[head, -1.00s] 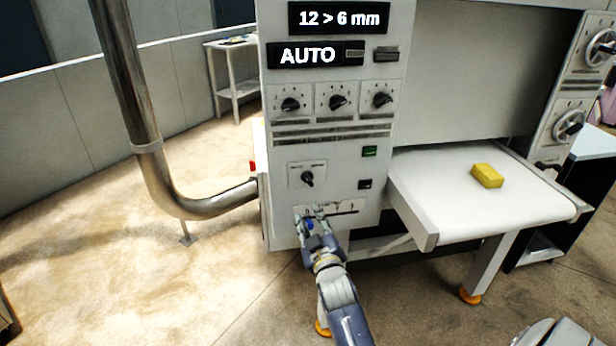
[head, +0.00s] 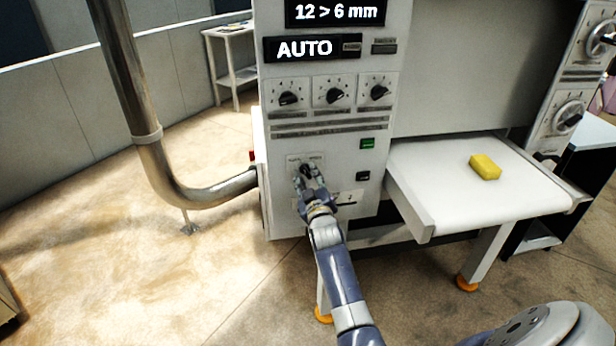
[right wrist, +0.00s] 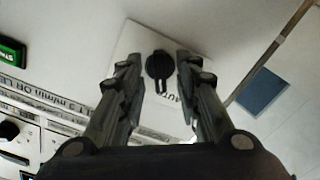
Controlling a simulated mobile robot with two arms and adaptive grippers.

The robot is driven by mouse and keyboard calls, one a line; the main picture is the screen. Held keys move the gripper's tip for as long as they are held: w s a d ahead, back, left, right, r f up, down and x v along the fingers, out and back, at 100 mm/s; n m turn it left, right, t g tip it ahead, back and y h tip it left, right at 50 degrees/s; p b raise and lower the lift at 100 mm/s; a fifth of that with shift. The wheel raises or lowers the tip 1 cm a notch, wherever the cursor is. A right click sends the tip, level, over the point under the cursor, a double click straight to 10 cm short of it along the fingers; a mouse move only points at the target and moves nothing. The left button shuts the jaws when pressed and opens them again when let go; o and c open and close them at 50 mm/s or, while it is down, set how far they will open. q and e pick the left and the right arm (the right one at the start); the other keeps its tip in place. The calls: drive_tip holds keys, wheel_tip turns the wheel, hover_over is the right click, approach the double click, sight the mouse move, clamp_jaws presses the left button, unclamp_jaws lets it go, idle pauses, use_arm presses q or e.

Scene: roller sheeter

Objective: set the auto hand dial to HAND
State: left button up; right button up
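The auto hand dial (right wrist: 159,67) is a black knob on a pale plate in the right wrist view, with part of the word AUTO beside it. In the head view the gripper hides most of the dial; its plate (head: 293,158) shows. My right gripper (head: 308,174) is in front of the plate. In the right wrist view its open fingers (right wrist: 158,60) stand on either side of the knob; I cannot tell whether they touch it. The panel display (head: 304,48) reads AUTO. My left gripper is not in view.
Above the dial are a row of three knobs (head: 333,93) and a 12 > 6 mm display (head: 335,12). A green button (head: 367,143) and a black switch (head: 363,176) are to the right. A yellow block (head: 485,167) lies on the white belt (head: 450,190). A metal pipe (head: 130,90) stands left.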

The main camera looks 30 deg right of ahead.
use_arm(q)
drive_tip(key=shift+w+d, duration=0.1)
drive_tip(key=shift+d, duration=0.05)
use_arm(e)
drive_tip(key=shift+w+d, duration=0.1)
drive_tip(key=shift+w, duration=0.05)
clamp_jaws()
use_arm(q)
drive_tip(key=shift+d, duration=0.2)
use_arm(e)
drive_tip(key=shift+m, duration=0.4)
drive_tip(key=m, duration=0.5)
drive_tip(key=shift+m, duration=0.3)
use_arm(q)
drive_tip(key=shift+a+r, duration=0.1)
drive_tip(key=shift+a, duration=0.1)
use_arm(e)
drive_tip(key=m, duration=0.5)
drive_tip(key=shift+m, duration=0.3)
